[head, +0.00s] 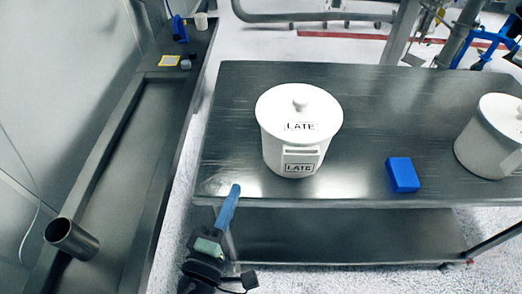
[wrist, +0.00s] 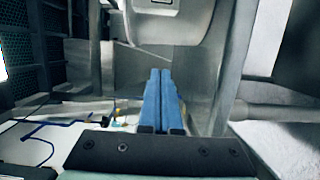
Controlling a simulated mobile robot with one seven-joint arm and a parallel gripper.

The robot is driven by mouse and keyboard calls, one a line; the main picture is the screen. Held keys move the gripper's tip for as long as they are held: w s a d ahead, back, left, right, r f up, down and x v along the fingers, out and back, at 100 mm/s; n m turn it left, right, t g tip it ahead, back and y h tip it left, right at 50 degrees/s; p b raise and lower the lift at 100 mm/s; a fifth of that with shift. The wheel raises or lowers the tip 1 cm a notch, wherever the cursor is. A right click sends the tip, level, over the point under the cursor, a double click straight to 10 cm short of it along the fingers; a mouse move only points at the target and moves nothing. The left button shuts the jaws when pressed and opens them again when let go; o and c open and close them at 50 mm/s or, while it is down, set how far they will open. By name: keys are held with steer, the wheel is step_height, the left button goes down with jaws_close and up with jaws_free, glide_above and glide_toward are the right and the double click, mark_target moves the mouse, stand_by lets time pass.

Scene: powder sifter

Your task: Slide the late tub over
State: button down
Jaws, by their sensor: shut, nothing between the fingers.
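The white lidded tub marked LATE (head: 277,142) stands upright on the dark metal table (head: 235,110), left of the table's middle. Its lid has a round knob, and LATE shows on both lid and front. My gripper (head: 236,188) is at the table's front left edge, in front of and left of the tub, apart from it. Its blue fingers are pressed together with nothing between them, also in the wrist view (wrist: 160,75).
A blue block (head: 402,174) lies near the table's front edge, right of the tub. A second white tub (head: 485,142) stands at the right, cut by the frame. A metal cylinder (head: 72,238) sits on the left bench.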

steer(key=p, duration=0.1)
glide_toward(267, 146)
steer(key=w, duration=0.1)
steer(key=w+a, duration=0.2)
steer(key=shift+w+r, duration=0.1)
steer(key=shift+w, duration=0.2)
steer(key=w+d, duration=0.1)
steer(key=w+d+p, duration=0.1)
steer(key=d, duration=0.1)
steer(key=shift+w+d, duration=0.3)
steer(key=shift+d, duration=0.05)
